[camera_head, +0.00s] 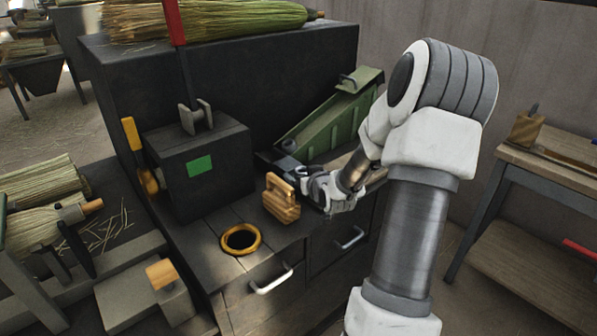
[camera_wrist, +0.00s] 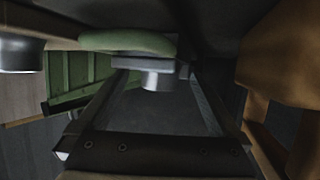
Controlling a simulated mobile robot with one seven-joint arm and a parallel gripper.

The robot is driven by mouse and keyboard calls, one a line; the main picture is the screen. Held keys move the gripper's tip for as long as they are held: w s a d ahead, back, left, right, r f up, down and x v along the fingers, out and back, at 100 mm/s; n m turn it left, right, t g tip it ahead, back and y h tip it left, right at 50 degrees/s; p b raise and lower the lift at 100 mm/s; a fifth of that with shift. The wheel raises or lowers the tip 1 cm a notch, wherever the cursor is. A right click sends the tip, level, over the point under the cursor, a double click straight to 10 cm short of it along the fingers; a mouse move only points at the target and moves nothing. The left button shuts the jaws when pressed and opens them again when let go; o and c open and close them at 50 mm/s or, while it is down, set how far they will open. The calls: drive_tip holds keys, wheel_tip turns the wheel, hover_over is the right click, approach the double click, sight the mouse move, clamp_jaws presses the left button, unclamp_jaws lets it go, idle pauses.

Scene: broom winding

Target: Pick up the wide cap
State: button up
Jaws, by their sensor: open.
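A green rounded disc with a grey rim and a short grey stub (camera_wrist: 130,43), which looks like the wide cap, shows at the top middle of the wrist view. It lies at the far end of my gripper (camera_wrist: 158,78), by the fingertips; I cannot tell whether they touch it. My gripper is open, with its two dark fingers apart and bare dark surface seen between them. In the head view my gripper (camera_head: 284,168) is low over the dark bench, behind the wooden handled block. The cap cannot be made out clearly there.
The wooden handled block (camera_head: 281,203) stands close beside my gripper. A yellow-ringed hole (camera_head: 240,239) is in the bench top in front. A dark box (camera_head: 201,168) with a red lever stands left; a green sloped trough (camera_head: 332,124) lies behind. A grey cylinder (camera_wrist: 21,56) shows at left.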

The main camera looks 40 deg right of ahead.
drive_tip(key=shift+w, duration=0.15)
drive_tip(key=c, duration=1.4)
